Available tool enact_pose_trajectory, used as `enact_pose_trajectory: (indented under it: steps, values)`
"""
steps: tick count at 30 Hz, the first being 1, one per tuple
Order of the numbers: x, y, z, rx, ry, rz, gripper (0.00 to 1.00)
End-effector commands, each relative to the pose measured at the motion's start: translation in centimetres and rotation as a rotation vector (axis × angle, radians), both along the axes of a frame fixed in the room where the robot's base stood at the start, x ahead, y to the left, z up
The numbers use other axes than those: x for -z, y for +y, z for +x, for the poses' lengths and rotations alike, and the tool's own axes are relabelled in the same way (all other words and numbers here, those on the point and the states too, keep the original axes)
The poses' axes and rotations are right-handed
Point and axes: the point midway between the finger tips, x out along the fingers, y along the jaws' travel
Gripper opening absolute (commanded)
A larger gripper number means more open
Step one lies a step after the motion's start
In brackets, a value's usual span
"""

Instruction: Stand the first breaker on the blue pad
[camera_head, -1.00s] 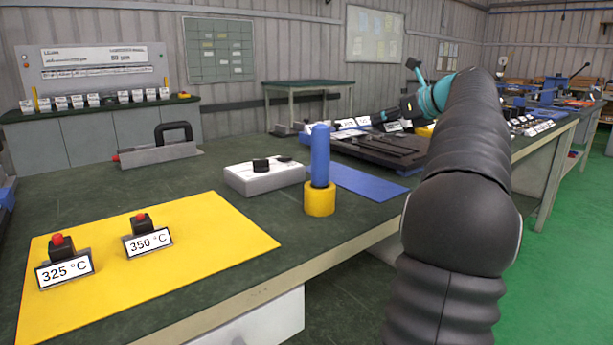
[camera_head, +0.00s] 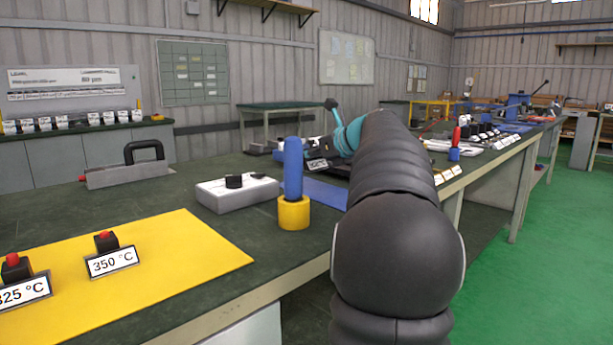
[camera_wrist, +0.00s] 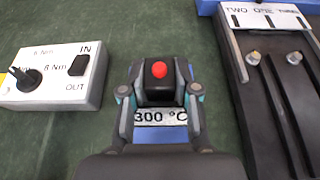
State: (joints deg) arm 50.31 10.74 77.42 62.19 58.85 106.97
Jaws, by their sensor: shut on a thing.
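My gripper (camera_wrist: 158,98) is shut on a black breaker with a red button (camera_wrist: 159,70) and a "300 °C" label, seen from above in the wrist view. The breaker looks upright between the fingers; whether it touches anything below is unclear. The blue pad (camera_head: 325,193) lies on the green bench in the head view, right of the blue-handled tool, partly hidden by my arm. In the wrist view a bluish patch shows below the label, but I cannot tell what it is. My gripper is mostly hidden behind my arm in the head view.
A white box with a knob and switch (camera_head: 237,194) is left of my gripper; a black railed fixture (camera_wrist: 279,100) is right. A blue-handled tool stands in a yellow holder (camera_head: 294,213). The yellow mat (camera_head: 150,262) bears breakers labelled 325 °C and 350 °C (camera_head: 106,243).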

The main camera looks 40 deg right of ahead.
Motion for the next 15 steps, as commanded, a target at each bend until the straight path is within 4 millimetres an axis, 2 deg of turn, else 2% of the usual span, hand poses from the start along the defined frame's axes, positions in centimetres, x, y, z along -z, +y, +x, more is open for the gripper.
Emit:
enact_pose_trajectory:
  steps: [3,8,15]
  values:
    - [0.6,0.3,1.0,-0.001,0.000,-0.001,0.00]
    - [1.3,0.3,1.3,0.001,0.000,0.000,0.00]
    - [4.5,0.3,1.2,0.001,0.000,0.001,0.00]
